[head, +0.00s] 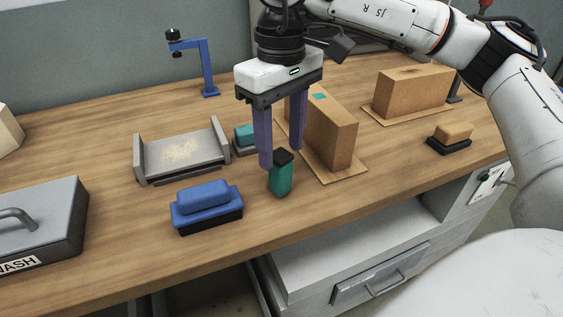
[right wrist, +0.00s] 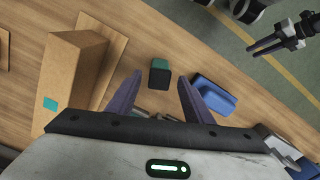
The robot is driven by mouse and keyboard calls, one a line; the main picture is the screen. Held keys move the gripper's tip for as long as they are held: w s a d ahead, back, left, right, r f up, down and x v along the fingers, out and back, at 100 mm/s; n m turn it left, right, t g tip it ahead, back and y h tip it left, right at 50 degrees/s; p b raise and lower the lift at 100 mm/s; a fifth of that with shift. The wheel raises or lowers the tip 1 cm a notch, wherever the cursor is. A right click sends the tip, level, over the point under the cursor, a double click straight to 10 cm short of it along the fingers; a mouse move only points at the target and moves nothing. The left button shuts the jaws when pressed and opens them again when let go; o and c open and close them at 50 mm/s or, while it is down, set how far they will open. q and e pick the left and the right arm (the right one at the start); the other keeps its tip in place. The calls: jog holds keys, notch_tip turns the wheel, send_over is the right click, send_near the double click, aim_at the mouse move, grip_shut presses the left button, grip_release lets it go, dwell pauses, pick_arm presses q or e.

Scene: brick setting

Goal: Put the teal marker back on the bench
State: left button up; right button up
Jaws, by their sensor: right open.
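The teal marker (head: 281,178), a stubby teal body with a black cap, stands upright on the wooden bench (head: 330,206) near its front edge. My right gripper (head: 281,157) is open and points down, its two purple fingers apart with nothing held. Its fingertips are close to the marker's cap, which shows between them in the head view. In the right wrist view the marker (right wrist: 160,74) is just beyond the gap between the fingertips (right wrist: 156,77). A dark two-pronged shape, perhaps my left gripper (right wrist: 268,44), is small at the upper right there.
A blue block-like eraser (head: 206,205) lies left of the marker. A cardboard box (head: 330,132) stands close behind right. Behind are a grey tray (head: 183,155) and a small teal block (head: 244,136). A grey lidded box (head: 45,222) is at left. Bare bench lies right of the marker.

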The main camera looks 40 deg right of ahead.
notch_tip(320, 180, up, 5)
jog(key=shift+r, duration=0.1)
dwell(0.6)
